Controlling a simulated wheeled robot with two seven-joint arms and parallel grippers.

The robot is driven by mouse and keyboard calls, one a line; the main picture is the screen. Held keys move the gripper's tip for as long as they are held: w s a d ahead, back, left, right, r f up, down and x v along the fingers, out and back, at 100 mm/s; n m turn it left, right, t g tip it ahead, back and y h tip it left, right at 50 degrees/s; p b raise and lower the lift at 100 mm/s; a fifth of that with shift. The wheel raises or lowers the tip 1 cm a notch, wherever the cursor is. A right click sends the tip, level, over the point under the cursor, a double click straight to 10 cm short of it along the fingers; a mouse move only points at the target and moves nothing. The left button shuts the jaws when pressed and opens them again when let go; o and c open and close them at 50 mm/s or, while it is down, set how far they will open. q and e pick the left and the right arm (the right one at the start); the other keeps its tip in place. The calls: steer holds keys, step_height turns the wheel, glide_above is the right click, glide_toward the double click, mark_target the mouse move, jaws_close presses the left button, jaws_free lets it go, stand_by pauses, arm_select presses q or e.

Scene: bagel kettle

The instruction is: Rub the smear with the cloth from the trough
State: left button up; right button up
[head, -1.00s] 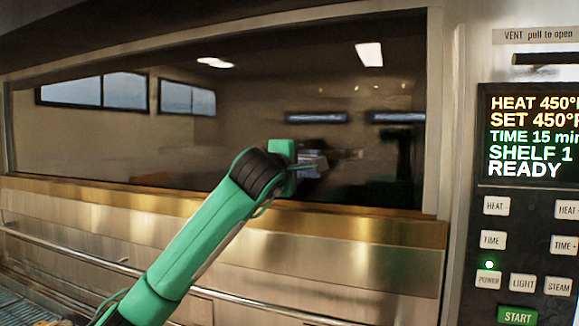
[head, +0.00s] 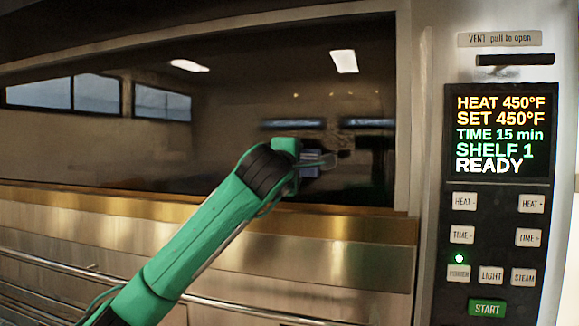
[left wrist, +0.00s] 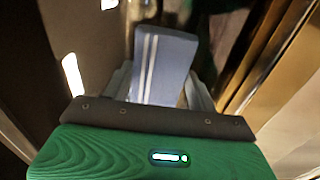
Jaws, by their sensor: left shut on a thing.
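My left gripper (head: 326,161) is in front of the dark oven window (head: 230,130) in the head view. It is shut on a folded blue cloth with white stripes; the cloth (left wrist: 170,70) fills the space between the fingers in the left wrist view. A little of the cloth (head: 309,170) shows in the head view. A faint brownish, mottled mark (head: 347,136) shows on the glass just above and right of the fingertips; I cannot tell surely whether it is the smear or a reflection. I cannot tell whether the cloth touches the glass. The trough is not clearly in view.
A control panel (head: 497,190) with a lit display and buttons stands at the right, under a vent handle (head: 515,60). A brass ledge (head: 350,225) runs below the window, and a metal rail (head: 220,307) lies lower. The window reflects lamps and windows.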

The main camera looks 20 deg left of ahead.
arm_select(q)
steer(key=a+b, duration=0.1)
steer(key=a, duration=0.3)
steer(key=shift+s+f, duration=0.1)
steer(key=shift+a+b, duration=0.95)
steer(key=shift+a, duration=2.65)
steer(key=d+b, duration=0.1)
steer(key=d, duration=0.7)
